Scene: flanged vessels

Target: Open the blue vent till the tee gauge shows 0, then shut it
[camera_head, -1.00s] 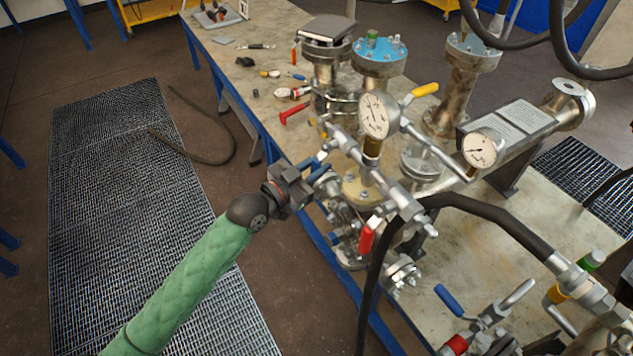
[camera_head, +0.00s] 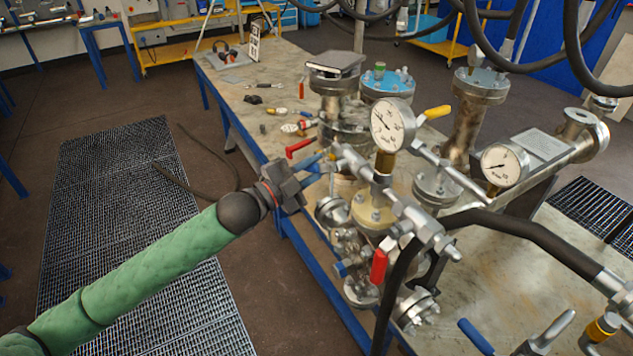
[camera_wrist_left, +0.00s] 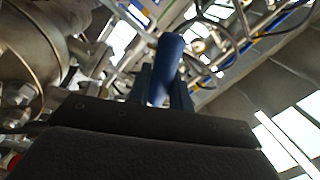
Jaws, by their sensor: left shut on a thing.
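The blue vent handle (camera_head: 309,162) is at the left side of the pipework in the head view. My left gripper (camera_head: 304,178) is shut on it, with the arm coming in from the lower left. In the left wrist view the blue handle (camera_wrist_left: 168,62) stands between the two fingers, which hide its lower part. The tee gauge (camera_head: 392,125) is a round white dial on a brass stem just right of the gripper. Its thin needle points to the upper left; the reading is too small to tell. My right gripper is not in view.
A second gauge (camera_head: 503,165) stands further right. A red lever (camera_head: 378,266), a yellow lever (camera_head: 437,112) and a black hose (camera_head: 520,228) are close to the tee.

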